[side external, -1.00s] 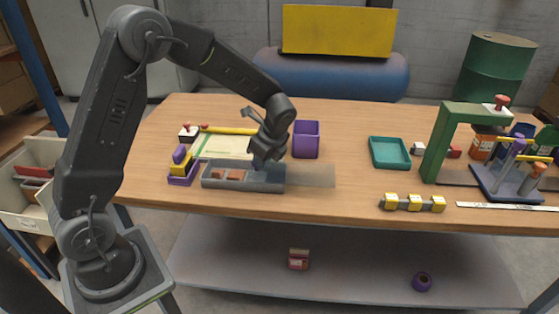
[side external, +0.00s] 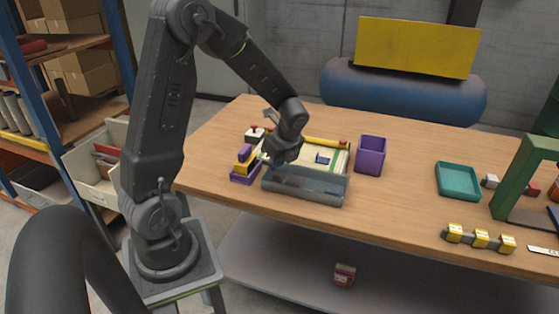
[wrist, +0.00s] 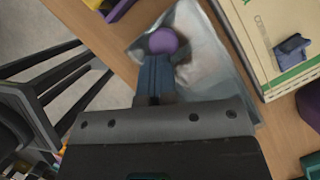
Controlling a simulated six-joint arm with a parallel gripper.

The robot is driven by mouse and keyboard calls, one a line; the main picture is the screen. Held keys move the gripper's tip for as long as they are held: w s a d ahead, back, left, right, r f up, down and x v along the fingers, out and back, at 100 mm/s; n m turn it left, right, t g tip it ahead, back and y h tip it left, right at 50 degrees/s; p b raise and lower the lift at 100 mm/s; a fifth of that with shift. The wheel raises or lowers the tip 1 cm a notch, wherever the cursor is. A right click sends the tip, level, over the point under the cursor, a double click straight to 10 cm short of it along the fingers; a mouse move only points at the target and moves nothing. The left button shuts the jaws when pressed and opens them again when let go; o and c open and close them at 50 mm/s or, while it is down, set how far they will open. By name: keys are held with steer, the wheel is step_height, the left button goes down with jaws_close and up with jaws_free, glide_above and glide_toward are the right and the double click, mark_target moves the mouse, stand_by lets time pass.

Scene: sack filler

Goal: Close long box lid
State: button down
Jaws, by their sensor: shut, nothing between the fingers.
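The long grey box (side external: 305,194) lies near the front edge of the table. Its see-through lid (side external: 315,180) now lies over the box top in the side view, and no lid sticks out past the right end. In the wrist view the pale clear lid (wrist: 205,62) carries a round purple knob (wrist: 163,41). My gripper (side external: 268,164) is at the left end of the box, low over it. In the wrist view its shut fingers (wrist: 155,75) are right by the knob; I cannot tell whether they touch it. The box's contents are blurred under the lid.
A purple cup (side external: 371,155) and a teal tray (side external: 457,181) stand to the right. The table between tray and box is clear.

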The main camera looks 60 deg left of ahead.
steer(key=shift+d, duration=0.1)
steer(key=shift+w+d, duration=0.15)
steer(key=shift+d, duration=0.2)
steer(key=d, duration=0.2)
steer(key=shift+w+d, duration=0.4)
steer(key=s+v, duration=0.1)
steer(key=v, duration=0.9)
steer(key=s+d+r+n+t+h, duration=0.2)
steer(key=s+d+r+n+t, duration=0.1)
steer(key=s+d+n, duration=0.3)
steer(key=s+d+r+n+t+h, duration=0.2)
steer(key=s+d+r+n+t, duration=0.1)
steer(key=s+d+n, duration=0.4)
steer(key=shift+d+r+n+t, duration=0.4)
steer(key=shift+r+n, duration=0.3)
steer(key=shift+n, duration=0.3)
